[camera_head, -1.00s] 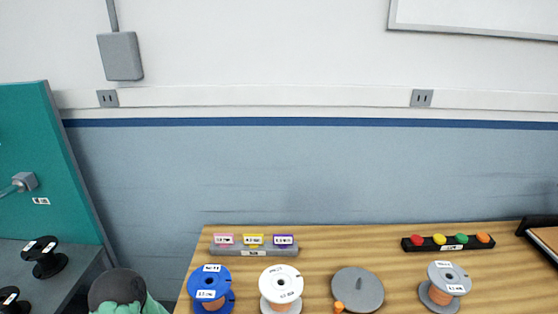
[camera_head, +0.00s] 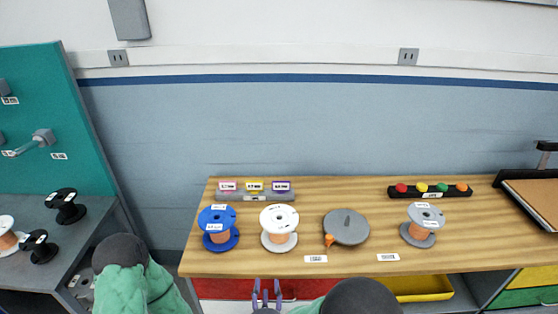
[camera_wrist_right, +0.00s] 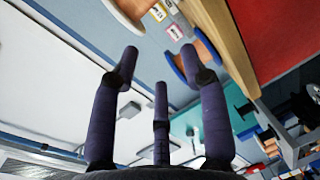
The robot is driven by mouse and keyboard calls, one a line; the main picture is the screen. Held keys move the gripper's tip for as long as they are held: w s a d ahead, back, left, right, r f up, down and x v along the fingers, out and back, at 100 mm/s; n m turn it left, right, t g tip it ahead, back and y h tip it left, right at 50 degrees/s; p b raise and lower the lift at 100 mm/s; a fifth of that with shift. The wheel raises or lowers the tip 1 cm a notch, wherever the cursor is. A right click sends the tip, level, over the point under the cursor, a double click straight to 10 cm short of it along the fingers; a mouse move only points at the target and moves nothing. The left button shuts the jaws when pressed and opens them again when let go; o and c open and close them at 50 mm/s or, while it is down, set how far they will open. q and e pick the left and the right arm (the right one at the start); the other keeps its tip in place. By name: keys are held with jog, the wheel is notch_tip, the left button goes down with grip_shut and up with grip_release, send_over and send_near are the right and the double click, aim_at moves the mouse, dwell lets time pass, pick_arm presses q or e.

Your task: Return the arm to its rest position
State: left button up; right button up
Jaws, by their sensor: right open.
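My right gripper (camera_head: 266,289) shows at the bottom of the head view, in front of the table's near edge. Its dark purple fingers point up and are spread, with nothing between them. In the right wrist view the open, empty gripper (camera_wrist_right: 158,62) shows three fingers. My right arm (camera_head: 360,298) is mostly cut off by the bottom edge. My left arm (camera_head: 128,275), with a green sleeve and dark cap, shows at lower left; its gripper is out of view.
On the wooden table (camera_head: 320,190) stand a blue spool (camera_head: 218,243), white spool (camera_head: 279,217), grey disc (camera_head: 346,226) and grey spool (camera_head: 426,212). A yellow bin (camera_head: 420,288) sits below. Black spools (camera_head: 66,206) stand on the left side table.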

jog(key=d+f+m+g+y+p, duration=0.1)
jog(key=d+f+m+g, duration=0.25)
jog(key=f, duration=0.45)
jog(key=d+f+m+g, duration=0.3)
jog(key=f+m+g, duration=0.15)
jog(key=f, duration=0.25)
jog(key=s+d+f+m+g+y, duration=0.1)
jog(key=s+d+f+m+g, duration=0.2)
jog(key=s, duration=0.4)
jog(key=s+d+f+m+g+y, duration=0.1)
jog(key=s+d+f+m+g, duration=0.2)
jog(key=s+f+m, duration=0.4)
jog(key=shift+s+d+m+g+p, duration=0.4)
jog(key=shift+s+m+g, duration=0.2)
jog(key=shift+s+g, duration=0.25)
